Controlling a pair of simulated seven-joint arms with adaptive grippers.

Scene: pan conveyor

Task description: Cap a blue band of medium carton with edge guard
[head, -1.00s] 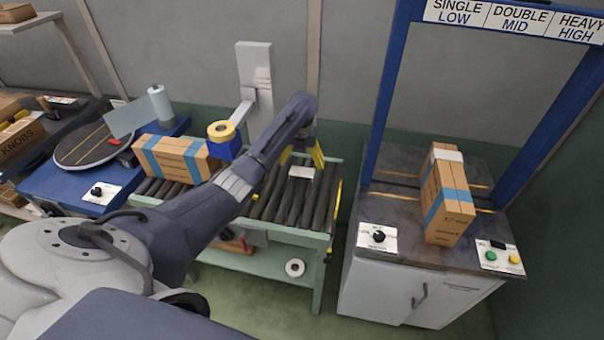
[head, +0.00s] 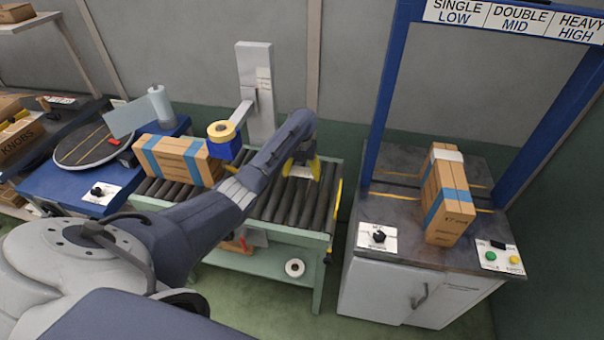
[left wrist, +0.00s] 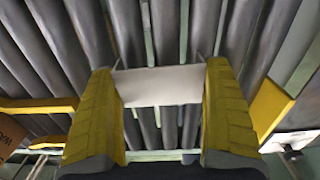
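A white edge guard (head: 301,171) lies at the roller conveyor between the yellow fingers of my left gripper (head: 302,168). In the left wrist view the guard (left wrist: 160,86) spans the gap between the two fingers (left wrist: 160,95), with no clear space at either end. Whether they press on it I cannot tell. A brown carton (head: 452,218) with two blue bands stands on the right-hand bench. A white piece (head: 447,155) sits on its top at the far band. Another blue-banded carton (head: 172,158) lies on the conveyor's left end. My right gripper is not in view.
The roller conveyor (head: 268,210) has bare rollers around my gripper. A yellow tape roll (head: 221,130) on a blue holder stands behind it. A blue frame (head: 392,90) rises over the right bench (head: 400,205), which carries a knob and buttons. A turntable (head: 90,145) is at left.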

